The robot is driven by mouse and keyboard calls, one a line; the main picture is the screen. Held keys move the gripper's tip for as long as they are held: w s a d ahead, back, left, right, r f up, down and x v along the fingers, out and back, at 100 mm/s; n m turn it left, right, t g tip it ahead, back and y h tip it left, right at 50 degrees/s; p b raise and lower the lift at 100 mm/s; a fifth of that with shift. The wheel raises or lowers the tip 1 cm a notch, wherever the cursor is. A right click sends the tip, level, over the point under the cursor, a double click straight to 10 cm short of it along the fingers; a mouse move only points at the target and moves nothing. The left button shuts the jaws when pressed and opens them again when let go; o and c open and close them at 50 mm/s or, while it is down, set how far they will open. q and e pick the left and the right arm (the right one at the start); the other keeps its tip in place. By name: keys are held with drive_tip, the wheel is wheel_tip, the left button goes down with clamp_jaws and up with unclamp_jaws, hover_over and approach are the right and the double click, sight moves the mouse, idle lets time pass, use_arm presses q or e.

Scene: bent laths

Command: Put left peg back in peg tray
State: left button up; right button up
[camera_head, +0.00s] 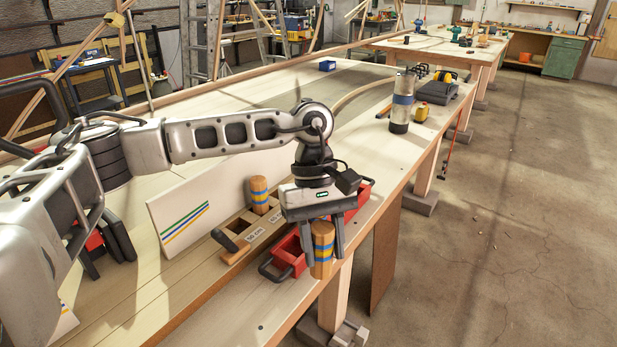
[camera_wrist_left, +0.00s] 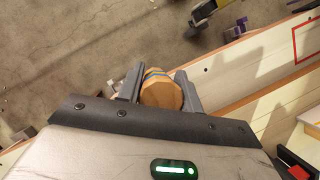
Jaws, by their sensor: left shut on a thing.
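My left gripper (camera_head: 312,250) is shut on a light wooden peg (camera_head: 322,252) with blue and yellow bands. The peg hangs roughly upright between the fingers near the bench's front edge. In the left wrist view the peg's round end (camera_wrist_left: 161,96) shows between the two fingers (camera_wrist_left: 160,85), with floor behind it. A long wooden tray (camera_head: 238,254) with a black handle and white size labels lies on the bench, left of the gripper. A second, similarly banded peg (camera_head: 259,193) stands upright in it. The tray's far part is hidden behind my gripper. My right gripper cannot be made out.
A red bin (camera_head: 291,252) with a black handle sits just left of the held peg; another red part (camera_head: 360,197) shows behind the gripper. A white board with coloured stripes (camera_head: 180,222) leans behind the tray. A grey cylinder (camera_head: 401,112) stands farther along the bench.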

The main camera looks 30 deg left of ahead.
use_arm(q)
drive_tip(key=w+a+r+n+t+y+b, duration=0.1)
drive_tip(key=w+a+r+n+t+y, duration=0.25)
drive_tip(key=n, duration=1.05)
drive_tip(key=w+a+r+n+t+y+b, duration=0.15)
drive_tip(key=w+a+n+t, duration=0.35)
drive_tip(key=n, duration=0.9)
wheel_tip(320, 180, down, 8)
drive_tip(key=s+a+h+b, duration=0.1)
drive_tip(key=b, duration=0.4)
drive_tip(key=shift+s+r+g, duration=0.25)
drive_tip(key=shift+g, duration=0.2)
use_arm(e)
drive_tip(key=f, duration=0.1)
drive_tip(key=a+f, duration=0.1)
drive_tip(key=f, duration=0.1)
drive_tip(key=shift+w+a+f+y, duration=0.1)
drive_tip(key=shift+w+a+y, duration=0.15)
drive_tip(key=shift+y, duration=0.15)
drive_tip(key=shift+t, duration=0.3)
use_arm(q)
drive_tip(key=shift+w+b, duration=0.1)
drive_tip(key=shift+b, duration=0.2)
use_arm(e)
drive_tip(key=shift+f, duration=0.15)
